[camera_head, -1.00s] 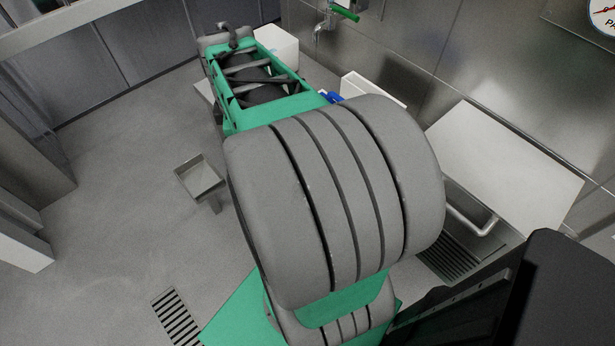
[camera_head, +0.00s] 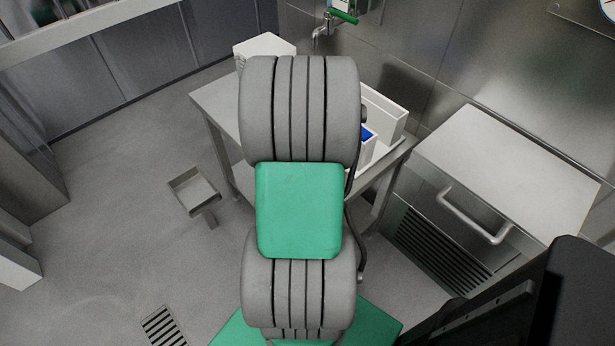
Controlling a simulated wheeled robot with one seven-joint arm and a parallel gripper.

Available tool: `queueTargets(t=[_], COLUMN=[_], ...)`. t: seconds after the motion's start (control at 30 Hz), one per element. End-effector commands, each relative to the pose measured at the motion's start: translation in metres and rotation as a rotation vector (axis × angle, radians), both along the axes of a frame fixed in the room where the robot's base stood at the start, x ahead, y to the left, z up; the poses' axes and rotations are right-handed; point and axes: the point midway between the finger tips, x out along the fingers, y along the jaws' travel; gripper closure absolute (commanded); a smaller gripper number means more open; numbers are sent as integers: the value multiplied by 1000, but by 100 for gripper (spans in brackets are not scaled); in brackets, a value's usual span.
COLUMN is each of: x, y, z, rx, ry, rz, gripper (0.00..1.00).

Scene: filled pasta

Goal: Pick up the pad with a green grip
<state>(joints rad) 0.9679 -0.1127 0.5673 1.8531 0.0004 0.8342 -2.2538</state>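No pad with a green grip can be made out in the head view. My gripper is not in view; my own grey and green arm fills the middle of the picture and hides what lies behind it. A steel table (camera_head: 212,101) stands behind the arm, with its middle covered. On its right side a white bin (camera_head: 388,113) stands beside a small blue item (camera_head: 367,134), which is too covered to identify.
A white box (camera_head: 265,45) stands at the table's back left. A steel cabinet with a bar handle (camera_head: 475,213) stands right of the table. A green-levered tap (camera_head: 322,35) is on the wall. A small tray on a post (camera_head: 193,190) stands on open floor at left.

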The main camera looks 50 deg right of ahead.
Motion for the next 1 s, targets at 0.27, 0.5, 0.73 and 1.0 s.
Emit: queueTargets(t=[0.27, 0.5, 0.73, 1.0], x=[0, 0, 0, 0], y=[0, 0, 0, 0], z=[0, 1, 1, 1], rx=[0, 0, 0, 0], ry=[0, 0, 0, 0], rz=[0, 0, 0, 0], gripper=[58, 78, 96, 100])
